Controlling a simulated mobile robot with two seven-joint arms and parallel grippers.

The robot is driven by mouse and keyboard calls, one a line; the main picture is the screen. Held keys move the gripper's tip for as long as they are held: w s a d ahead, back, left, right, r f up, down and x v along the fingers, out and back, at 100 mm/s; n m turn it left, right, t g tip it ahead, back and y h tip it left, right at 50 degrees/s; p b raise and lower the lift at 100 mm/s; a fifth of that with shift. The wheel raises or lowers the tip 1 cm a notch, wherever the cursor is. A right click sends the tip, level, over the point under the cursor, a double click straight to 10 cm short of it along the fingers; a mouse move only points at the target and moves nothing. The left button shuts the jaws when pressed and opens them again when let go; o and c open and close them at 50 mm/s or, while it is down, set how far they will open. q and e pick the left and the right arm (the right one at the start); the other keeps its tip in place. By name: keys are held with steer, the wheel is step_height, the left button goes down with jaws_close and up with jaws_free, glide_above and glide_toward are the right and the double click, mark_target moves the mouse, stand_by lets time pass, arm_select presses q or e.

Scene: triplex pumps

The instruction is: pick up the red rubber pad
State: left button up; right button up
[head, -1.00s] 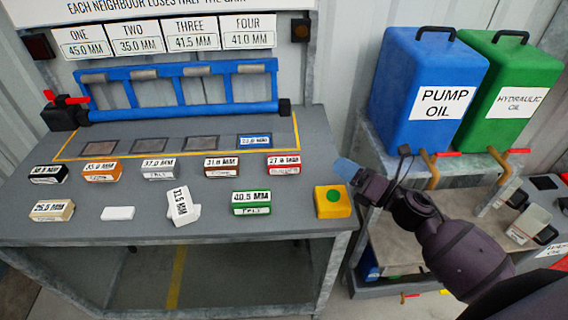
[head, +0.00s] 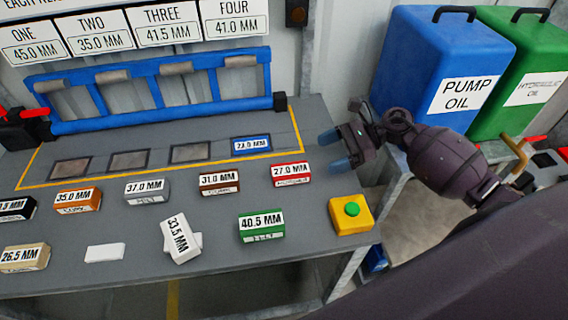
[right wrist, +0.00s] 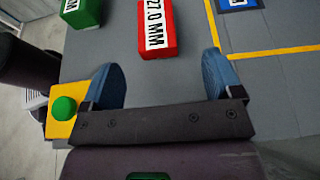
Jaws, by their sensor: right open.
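The red rubber pad (head: 290,174), labelled 27.0 MM, lies on the grey bench just in front of the yellow outline. It also shows in the right wrist view (right wrist: 156,32), beyond the fingertips and between their lines. My right gripper (head: 335,150) is open and empty, to the right of the red pad and apart from it. In the right wrist view its two blue fingertips (right wrist: 163,75) are spread wide. My left gripper is not in view.
A yellow box with a green button (head: 350,213) sits at the bench's right edge, near the gripper. A green pad (head: 261,226) and a brown pad (head: 220,183) lie left of it. A blue pad (head: 251,144) sits inside the yellow outline. Oil containers (head: 445,75) stand right.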

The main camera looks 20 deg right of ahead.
mark_target(294, 169)
steer(key=x, duration=0.3)
steer(key=shift+s+a, duration=0.15)
steer(key=shift+a, duration=0.2)
steer(key=shift+a+f, duration=0.15)
steer(key=shift+a, duration=0.15)
steer(key=shift+a+f+p, duration=0.1)
steer(key=shift+a+p, duration=0.2)
steer(key=shift+a, duration=0.1)
steer(key=p+x, duration=0.1)
steer(key=x, duration=0.3)
steer(key=shift+a, duration=0.1)
steer(key=shift+w+a+f, duration=0.2)
steer(key=shift+w+a, duration=0.05)
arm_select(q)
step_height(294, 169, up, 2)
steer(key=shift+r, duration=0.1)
